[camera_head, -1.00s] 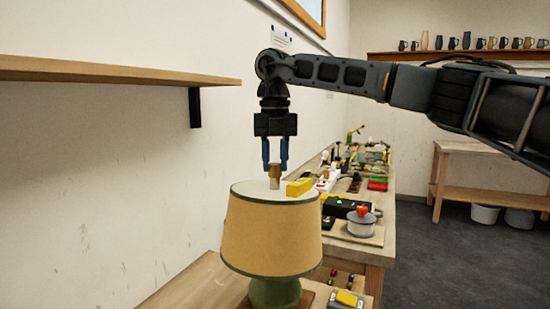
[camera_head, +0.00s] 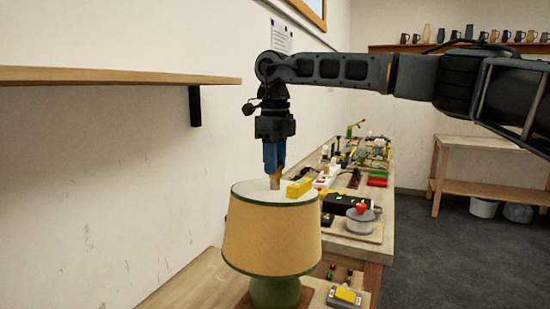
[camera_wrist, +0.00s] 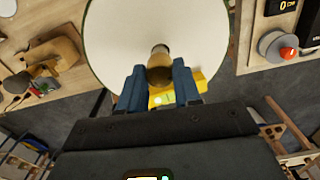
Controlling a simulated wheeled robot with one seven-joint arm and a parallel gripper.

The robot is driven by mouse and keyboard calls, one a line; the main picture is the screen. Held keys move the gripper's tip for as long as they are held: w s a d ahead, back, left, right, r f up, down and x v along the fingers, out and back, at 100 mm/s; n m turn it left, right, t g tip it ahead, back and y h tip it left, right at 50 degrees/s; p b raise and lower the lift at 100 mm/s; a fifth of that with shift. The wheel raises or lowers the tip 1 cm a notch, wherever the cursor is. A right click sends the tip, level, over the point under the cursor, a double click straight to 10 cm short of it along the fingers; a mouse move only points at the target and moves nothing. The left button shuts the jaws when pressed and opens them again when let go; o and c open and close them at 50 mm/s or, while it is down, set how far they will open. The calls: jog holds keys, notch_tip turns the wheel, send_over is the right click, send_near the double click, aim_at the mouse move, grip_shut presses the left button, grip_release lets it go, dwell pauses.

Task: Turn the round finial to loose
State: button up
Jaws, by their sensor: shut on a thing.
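The lamp has a tan shade with green trim (camera_head: 270,238) and a green base (camera_head: 275,292). The round brass finial (camera_wrist: 159,70) stands on a short post at the middle of the shade's pale top (camera_wrist: 120,40). My gripper (camera_head: 274,165) points straight down over the shade and is shut on the finial. In the wrist view its two blue fingers (camera_wrist: 160,82) stand on either side of the finial. In the head view the fingers mostly hide the finial, and the post shows below them.
A yellow block (camera_head: 299,188) lies on or just behind the shade top, close to my fingers. A wooden shelf (camera_head: 110,75) juts from the wall at left.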

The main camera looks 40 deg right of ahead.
jog(key=shift+n+p, duration=0.35)
jog(key=shift+n, duration=1.45)
jog(key=o, duration=1.1)
jog(key=shift+c, duration=0.2)
notch_tip(320, 180, up, 8)
jog(key=shift+f+b, duration=0.1)
jog(key=shift+b, duration=0.55)
jog(key=shift+s, duration=0.1)
